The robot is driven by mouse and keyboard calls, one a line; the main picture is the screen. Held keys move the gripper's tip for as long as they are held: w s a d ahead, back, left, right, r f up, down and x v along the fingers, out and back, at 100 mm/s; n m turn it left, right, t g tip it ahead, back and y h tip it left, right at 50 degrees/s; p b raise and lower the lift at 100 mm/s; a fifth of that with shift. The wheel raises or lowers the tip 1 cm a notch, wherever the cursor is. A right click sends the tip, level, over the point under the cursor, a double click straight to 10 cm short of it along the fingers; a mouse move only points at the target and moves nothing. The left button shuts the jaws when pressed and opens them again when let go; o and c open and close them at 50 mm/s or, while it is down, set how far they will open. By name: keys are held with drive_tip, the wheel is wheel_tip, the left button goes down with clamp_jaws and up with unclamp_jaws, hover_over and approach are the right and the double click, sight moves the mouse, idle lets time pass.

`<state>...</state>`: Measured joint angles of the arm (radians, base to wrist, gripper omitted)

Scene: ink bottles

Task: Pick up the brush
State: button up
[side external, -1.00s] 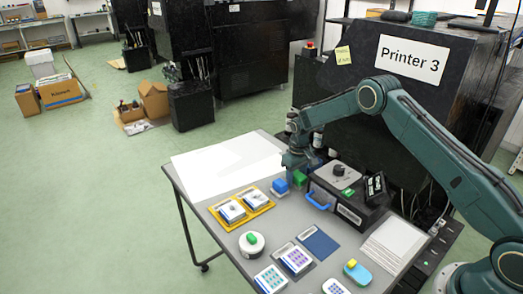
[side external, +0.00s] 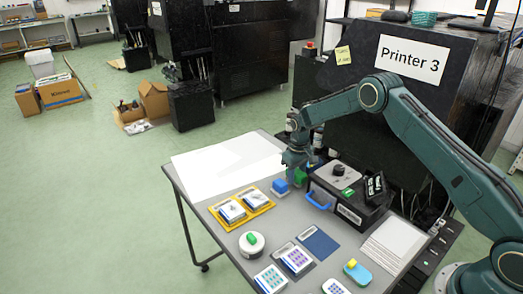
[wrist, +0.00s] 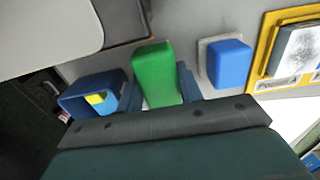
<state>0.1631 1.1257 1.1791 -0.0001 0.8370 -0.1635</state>
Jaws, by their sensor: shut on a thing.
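My gripper (wrist: 158,92) is at the bottom of the wrist view, its blue-grey fingers on either side of a green block-like piece (wrist: 155,72). It is shut on this piece. In the side view my gripper (side external: 298,170) points down at the back of the grey table, with the green piece (side external: 301,175) partly hidden by it. No bristles show, so I cannot tell whether the green piece is the handle of the brush.
A blue block (wrist: 228,62) on a pale base stands to the right. A black case (side external: 345,203) stands close by. White sheets (side external: 225,160) cover the table's back left.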

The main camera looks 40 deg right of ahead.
sight(297, 172)
wheel_tip(297, 172, up, 19)
idle(0.6)
drive_tip(key=shift+r, duration=0.1)
drive_tip(key=shift+o, duration=0.8)
drive_tip(key=a+f, duration=0.3)
drive_tip(key=a, duration=0.1)
drive_tip(key=a+f, duration=0.3)
drive_tip(key=a, duration=0.2)
drive_tip(key=w+a+f, duration=0.1)
drive_tip(key=a+f, duration=0.2)
drive_tip(key=a, duration=0.1)
drive_tip(key=shift+a+f, duration=0.25)
drive_tip(key=shift+a, duration=0.1)
drive_tip(key=shift+c, duration=0.2)
drive_tip(key=shift+f, duration=0.15)
drive_tip(key=shift+f, duration=2.85)
drive_tip(key=shift+f, duration=0.95)
drive_tip(key=shift+a, duration=0.15)
